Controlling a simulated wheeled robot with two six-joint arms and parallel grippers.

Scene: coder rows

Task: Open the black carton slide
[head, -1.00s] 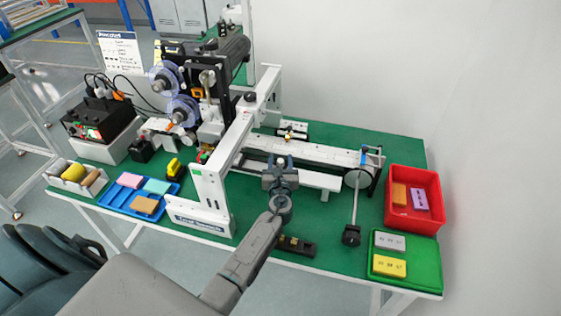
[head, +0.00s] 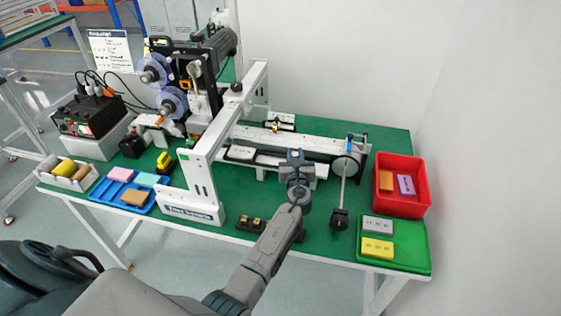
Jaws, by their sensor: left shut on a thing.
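My left gripper (head: 295,160) is at the front edge of the long white conveyor rail (head: 318,146), right of its middle. It is shut on a small part there, which I take to be the black carton slide; the fingers hide most of it. A dark strip (head: 270,160) shows along the rail just left of the gripper. A flat white carton (head: 241,153) lies at the left end of this strip, beside the white frame. My right gripper is not in view.
The white gantry frame (head: 205,185) stands left of the gripper. A red bin (head: 410,208) and green tray (head: 415,262) are farther right. A black block with yellow pieces (head: 250,224) lies by the forearm.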

